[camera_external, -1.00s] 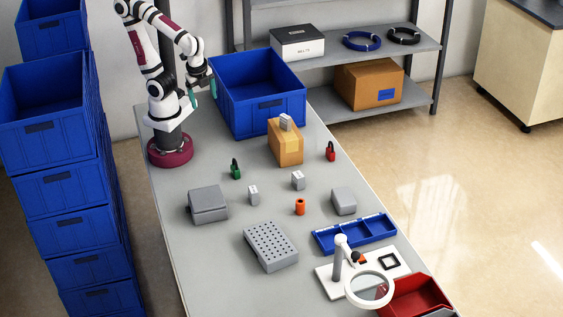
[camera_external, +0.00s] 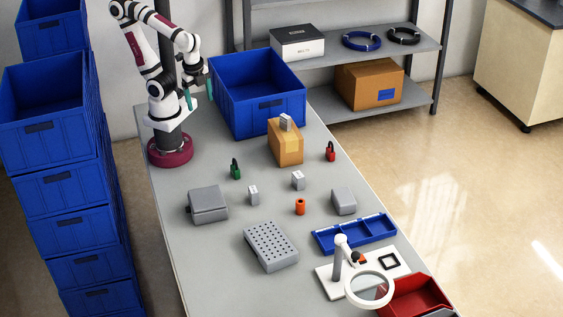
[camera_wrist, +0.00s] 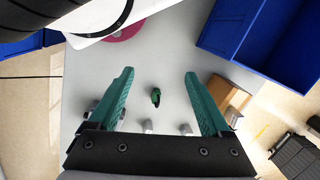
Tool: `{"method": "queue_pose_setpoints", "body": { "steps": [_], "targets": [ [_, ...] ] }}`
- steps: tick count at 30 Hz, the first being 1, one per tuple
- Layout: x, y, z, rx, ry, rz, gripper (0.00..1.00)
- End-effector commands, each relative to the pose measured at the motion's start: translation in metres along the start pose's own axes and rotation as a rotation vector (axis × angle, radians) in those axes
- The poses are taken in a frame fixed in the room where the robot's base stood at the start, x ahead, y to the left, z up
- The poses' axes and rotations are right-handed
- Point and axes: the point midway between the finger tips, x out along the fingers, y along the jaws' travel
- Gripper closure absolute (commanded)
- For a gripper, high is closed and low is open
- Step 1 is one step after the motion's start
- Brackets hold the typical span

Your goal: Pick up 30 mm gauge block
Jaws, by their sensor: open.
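Several small grey blocks look like gauge blocks; I cannot read any size, so I cannot tell which is 30 mm. One block (camera_external: 253,195) stands on the table, and another (camera_external: 298,180) stands to its right. A third, taller light-grey block (camera_external: 285,122) is on top of the cardboard box (camera_external: 286,147). In the wrist view two small grey blocks (camera_wrist: 147,126) (camera_wrist: 185,129) show beyond the gripper base. My gripper (camera_external: 199,96) is open and empty, raised beside the large blue bin, far from the blocks. Its teal fingers (camera_wrist: 159,73) are wide apart in the wrist view.
A green padlock (camera_external: 235,170), red padlock (camera_external: 330,151) and orange cylinder (camera_external: 300,207) stand near the blocks. Grey boxes (camera_external: 208,204) (camera_external: 344,200), a perforated block (camera_external: 270,246) and a blue tray (camera_external: 355,233) lie around. The large blue bin (camera_external: 258,95) rises beside my gripper.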

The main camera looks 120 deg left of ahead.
Motion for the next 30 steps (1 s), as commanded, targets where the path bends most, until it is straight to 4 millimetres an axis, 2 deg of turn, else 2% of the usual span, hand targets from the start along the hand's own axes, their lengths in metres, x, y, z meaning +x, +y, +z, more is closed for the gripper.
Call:
{"method": "queue_pose_setpoints", "body": {
  "steps": [13,15,23,26,29,30],
  "targets": [
    [0.0,0.0,0.0,0.0,0.0,0.0,0.18],
    [0.0,0.0,0.0,0.0,0.0,0.0,0.12],
    [0.0,-0.004,-0.001,0.02,-0.02,-0.012,0.12],
    [0.003,-0.028,-0.014,0.153,-0.144,-0.091,0.12],
    [0.011,-0.068,-0.057,0.418,-0.336,-0.264,0.12],
    [0.017,-0.081,-0.083,0.537,-0.407,-0.346,0.12]
  ]
}}
